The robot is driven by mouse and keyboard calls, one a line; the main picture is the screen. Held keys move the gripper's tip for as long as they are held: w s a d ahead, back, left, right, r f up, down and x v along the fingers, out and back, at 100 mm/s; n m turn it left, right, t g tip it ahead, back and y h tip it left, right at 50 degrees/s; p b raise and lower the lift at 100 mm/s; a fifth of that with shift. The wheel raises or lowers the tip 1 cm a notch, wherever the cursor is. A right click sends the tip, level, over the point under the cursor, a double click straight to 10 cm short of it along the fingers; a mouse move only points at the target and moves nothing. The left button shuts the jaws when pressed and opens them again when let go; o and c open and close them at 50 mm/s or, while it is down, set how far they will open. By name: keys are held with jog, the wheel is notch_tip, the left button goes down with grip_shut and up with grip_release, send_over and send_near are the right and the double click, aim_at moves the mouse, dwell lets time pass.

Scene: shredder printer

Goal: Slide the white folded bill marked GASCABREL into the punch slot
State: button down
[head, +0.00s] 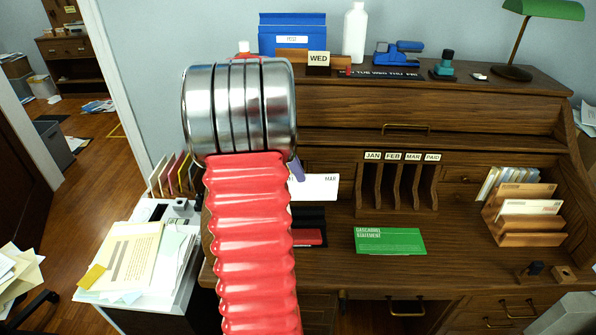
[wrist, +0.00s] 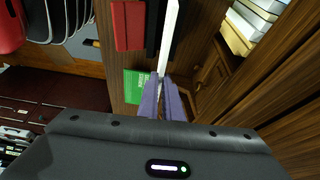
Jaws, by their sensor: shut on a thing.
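My gripper (wrist: 165,98) has two purple fingers, shut on a white paper (wrist: 171,38) seen edge-on in the wrist view. A black device with a red front part (head: 308,237) stands on the desk below the paper, partly hidden. It may be the punch; its slot and any contact with the paper cannot be told.
A green card reading GASCABREL STATEMENT (head: 390,241) lies on the desk to the right. Behind are labelled pigeonholes (head: 400,185) and, far right, a wooden letter rack (head: 528,238). A blue device (head: 398,55) stands on top. The desk front between card and rack is clear.

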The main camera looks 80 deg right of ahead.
jog(key=shift+f, duration=5.85)
jog(key=c, duration=1.9)
grip_release()
jog(key=shift+o, duration=0.2)
jog(key=shift+r, duration=0.1)
jog(key=shift+r, duration=3.95)
